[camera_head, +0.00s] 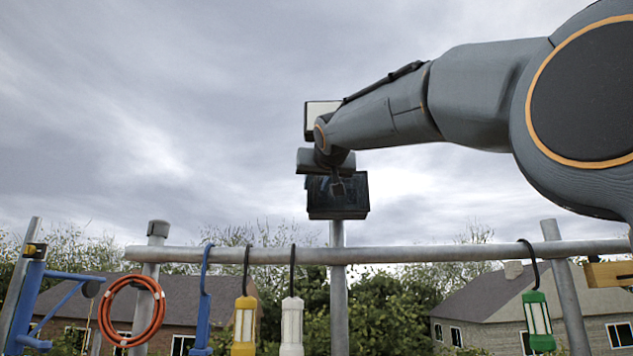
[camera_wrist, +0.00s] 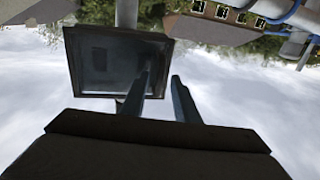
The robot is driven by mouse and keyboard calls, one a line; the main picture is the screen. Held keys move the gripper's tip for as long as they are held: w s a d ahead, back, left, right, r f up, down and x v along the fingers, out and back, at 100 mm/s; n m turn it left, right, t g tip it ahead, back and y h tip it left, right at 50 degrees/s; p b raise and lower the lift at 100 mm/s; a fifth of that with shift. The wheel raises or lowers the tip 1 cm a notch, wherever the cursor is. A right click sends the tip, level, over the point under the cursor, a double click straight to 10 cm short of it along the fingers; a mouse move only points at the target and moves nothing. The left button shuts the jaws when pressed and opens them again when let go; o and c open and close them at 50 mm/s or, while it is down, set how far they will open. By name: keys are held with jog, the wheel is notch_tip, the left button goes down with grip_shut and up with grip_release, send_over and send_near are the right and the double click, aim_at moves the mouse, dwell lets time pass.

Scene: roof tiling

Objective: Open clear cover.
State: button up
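A dark, shallow box with a framed, glassy front (camera_head: 350,205) is at the top of a grey upright post. In the wrist view this box (camera_wrist: 100,65) fills the upper left, and its pane looks dark and see-through. I cannot tell whether the clear cover is fully closed or ajar. My gripper (camera_wrist: 161,78) is open, with a gap between its fingers. One finger overlaps the right part of the pane and the other is just outside the right frame edge. Whether either finger touches the cover is unclear. In the head view my gripper (camera_head: 336,180) is in front of the box.
A horizontal metal rail (camera_head: 280,256) runs below the box. Open sky surrounds the box above and to both sides.

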jog(key=shift+c, duration=0.3)
grip_shut()
dwell(1.1)
